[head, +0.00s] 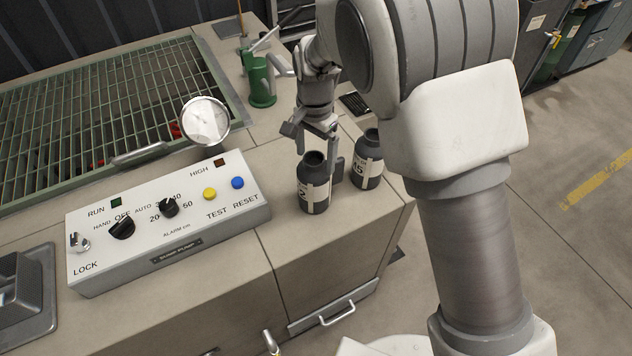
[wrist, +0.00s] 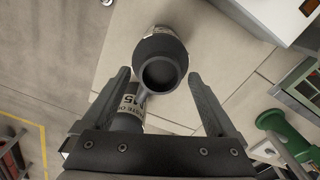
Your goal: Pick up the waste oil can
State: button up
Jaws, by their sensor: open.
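Two dark cans with pale labels stand upright on the bench near its right edge. The left, nearer can (head: 314,186) has an open dark mouth. The right can (head: 368,162) stands just behind it; in the wrist view this can (wrist: 128,108) carries a partly hidden label that seems to read "waste oil" and 15. The nearer can's label is mostly turned away in the wrist view (wrist: 160,48). My gripper (head: 318,147) is open above the nearer can, whose mouth shows between the fingers (wrist: 158,76). Contact cannot be told.
A control box (head: 168,215) with knobs and buttons sits left of the cans. A green pump-like fitting (head: 261,82) stands behind. A round gauge (head: 204,121) and a grating (head: 95,115) are at the left. Open floor lies beyond the bench's right edge.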

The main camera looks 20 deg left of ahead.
jog(key=shift+f, duration=0.2)
grip_shut()
dwell(0.3)
